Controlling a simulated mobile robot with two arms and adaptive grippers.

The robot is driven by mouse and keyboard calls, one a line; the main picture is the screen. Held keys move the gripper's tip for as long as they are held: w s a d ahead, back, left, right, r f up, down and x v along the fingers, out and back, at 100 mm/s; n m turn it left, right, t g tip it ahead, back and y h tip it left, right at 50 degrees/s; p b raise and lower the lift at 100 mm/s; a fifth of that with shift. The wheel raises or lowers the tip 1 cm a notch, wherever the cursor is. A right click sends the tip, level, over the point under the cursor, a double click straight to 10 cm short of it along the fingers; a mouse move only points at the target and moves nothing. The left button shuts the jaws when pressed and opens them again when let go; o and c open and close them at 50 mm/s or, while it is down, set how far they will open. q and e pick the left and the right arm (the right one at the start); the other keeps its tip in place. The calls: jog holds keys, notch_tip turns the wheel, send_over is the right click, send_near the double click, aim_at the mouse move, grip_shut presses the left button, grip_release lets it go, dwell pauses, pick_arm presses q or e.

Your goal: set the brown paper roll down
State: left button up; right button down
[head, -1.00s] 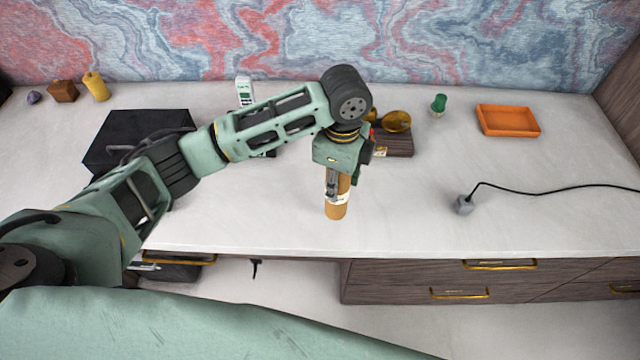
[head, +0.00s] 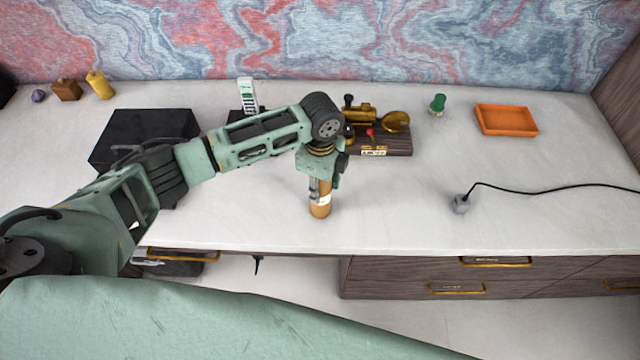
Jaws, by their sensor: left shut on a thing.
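The brown paper roll (head: 321,209) is upright over the front middle of the desk, with a pale band around it. My left gripper (head: 320,190) points down and is shut on the upper part of the roll, partly hiding it. The roll's lower end is at or just above the desk top (head: 400,220); I cannot tell whether it touches. My right gripper is not in view.
A wooden block with brass parts (head: 385,143) stands behind the gripper. A black box (head: 125,135) is at left. An orange tray (head: 506,120), a green piece (head: 437,103) and a grey plug with cable (head: 461,204) are at right. Desk around the roll is clear.

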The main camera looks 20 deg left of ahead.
pick_arm(q)
jog(key=o, duration=1.3)
jog(key=shift+f, duration=0.1)
notch_tip(320, 180, up, 12)
jog(key=shift+w+r+b, duration=0.1)
jog(key=shift+r+b, duration=0.05)
jog(key=shift+b, duration=0.9)
